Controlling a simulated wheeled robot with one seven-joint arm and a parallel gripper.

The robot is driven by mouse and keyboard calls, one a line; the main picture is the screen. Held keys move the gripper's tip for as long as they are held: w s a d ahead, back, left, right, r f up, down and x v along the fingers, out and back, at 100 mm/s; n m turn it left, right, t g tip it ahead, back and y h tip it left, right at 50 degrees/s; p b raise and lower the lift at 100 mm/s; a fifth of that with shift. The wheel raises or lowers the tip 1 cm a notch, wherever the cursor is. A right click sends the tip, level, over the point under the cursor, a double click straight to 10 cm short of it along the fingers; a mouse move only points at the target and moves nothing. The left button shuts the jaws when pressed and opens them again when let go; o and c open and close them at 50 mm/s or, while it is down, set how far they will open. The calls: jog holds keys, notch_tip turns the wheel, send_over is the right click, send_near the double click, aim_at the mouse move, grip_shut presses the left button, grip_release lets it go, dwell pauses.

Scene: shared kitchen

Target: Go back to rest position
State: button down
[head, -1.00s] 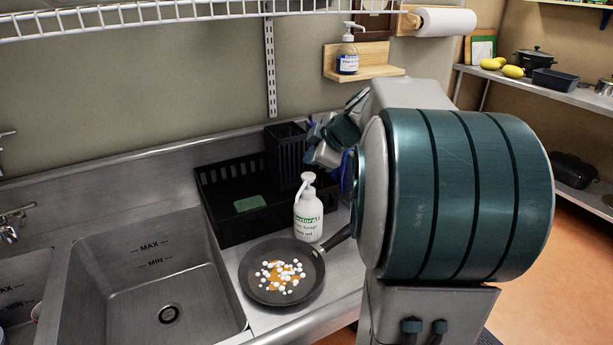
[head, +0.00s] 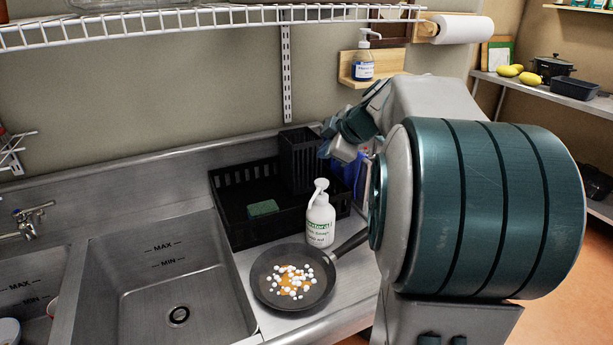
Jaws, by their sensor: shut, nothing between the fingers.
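My arm reaches from the right side of the head view toward the back of the counter. My gripper (head: 337,151) is at its far end, small and partly hidden by the arm, above the right part of the black dish rack (head: 233,236). It is shut and holds nothing. A dark frying pan (head: 262,294) with white bits and an orange patch in it lies on the counter right of the sink. A white pump soap bottle (head: 320,220) stands upright behind the pan, below and left of my gripper.
A black basket (head: 299,160) and a green sponge (head: 263,208) are in the rack. A blue item (head: 358,172) shows partly behind my arm. The steel sink (head: 150,290) is at left. A wooden wall shelf (head: 360,82) holds a blue soap bottle (head: 363,62). A wire shelf (head: 200,20) hangs above.

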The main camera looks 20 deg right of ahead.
jog(key=s+a+f+m+g, duration=0.2)
jog(key=s+a+f+m, duration=0.2)
jog(key=s, duration=0.4)
jog(key=s+a+f+m+g+h, duration=0.1)
jog(key=s+a+f+m+g, duration=0.1)
jog(key=s+a+f+m, duration=0.2)
jog(key=s+a+f+m+g+h, duration=0.1)
jog(key=s+a+f+m, duration=0.3)
jog(key=s, duration=0.8)
jog(key=a+f+g, duration=0.1)
jog(key=a+f, duration=0.1)
jog(key=a, duration=0.2)
jog(key=shift+a, duration=0.2)
jog(key=shift+s, duration=0.1)
